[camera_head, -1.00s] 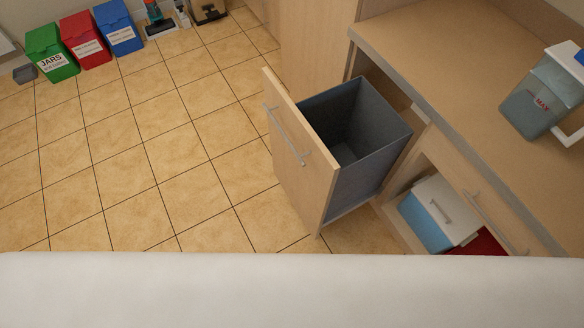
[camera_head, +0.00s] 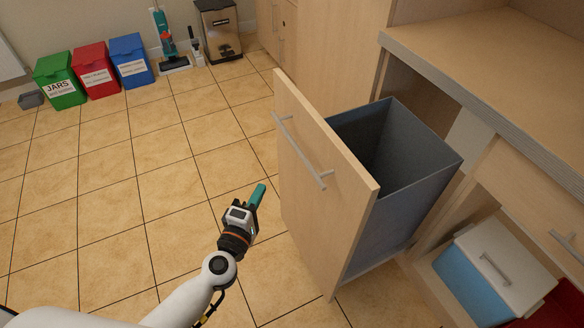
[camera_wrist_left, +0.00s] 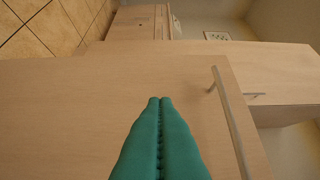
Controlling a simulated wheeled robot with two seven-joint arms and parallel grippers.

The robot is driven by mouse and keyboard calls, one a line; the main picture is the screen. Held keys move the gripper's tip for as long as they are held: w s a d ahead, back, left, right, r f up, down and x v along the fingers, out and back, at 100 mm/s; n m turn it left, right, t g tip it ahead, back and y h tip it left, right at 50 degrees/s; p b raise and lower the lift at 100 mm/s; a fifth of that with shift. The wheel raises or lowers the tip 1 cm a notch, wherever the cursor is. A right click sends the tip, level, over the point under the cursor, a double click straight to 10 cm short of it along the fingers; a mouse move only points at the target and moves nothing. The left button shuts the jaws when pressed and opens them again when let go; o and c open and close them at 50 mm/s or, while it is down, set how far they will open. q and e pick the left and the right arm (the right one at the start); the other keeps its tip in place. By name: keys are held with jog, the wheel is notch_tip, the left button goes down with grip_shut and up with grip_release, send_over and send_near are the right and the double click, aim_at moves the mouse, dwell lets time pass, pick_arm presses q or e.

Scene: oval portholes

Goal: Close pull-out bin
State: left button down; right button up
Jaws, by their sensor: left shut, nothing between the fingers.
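The pull-out bin stands open, out from under the counter. Its wooden front panel (camera_head: 318,205) has a metal bar handle (camera_head: 300,152), and a grey bin box (camera_head: 415,190) sits behind it. My left gripper (camera_head: 259,192) has green fingers and is in front of the panel's outer face, below the handle. In the left wrist view the fingers (camera_wrist_left: 160,100) are shut together with nothing between them and point at the panel (camera_wrist_left: 70,115), with the handle (camera_wrist_left: 232,120) to their right. I cannot tell whether they touch the panel. My right gripper is not in view.
The counter (camera_head: 500,70) is at the right, above an open compartment with a blue and white box (camera_head: 490,270). Green (camera_head: 60,82), red (camera_head: 97,72) and blue (camera_head: 131,62) bins line the far wall. The tiled floor (camera_head: 120,180) at the left is clear.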

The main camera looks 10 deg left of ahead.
pick_arm(q)
jog(key=w+d+b, duration=0.1)
jog(key=w+d, duration=0.3)
jog(key=w, duration=0.8)
jog(key=shift+d+r, duration=0.15)
jog(key=shift+d, duration=0.25)
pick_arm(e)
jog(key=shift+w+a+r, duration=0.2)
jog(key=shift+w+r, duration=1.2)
pick_arm(q)
jog(key=shift+w+d, duration=0.1)
jog(key=shift+w, duration=0.05)
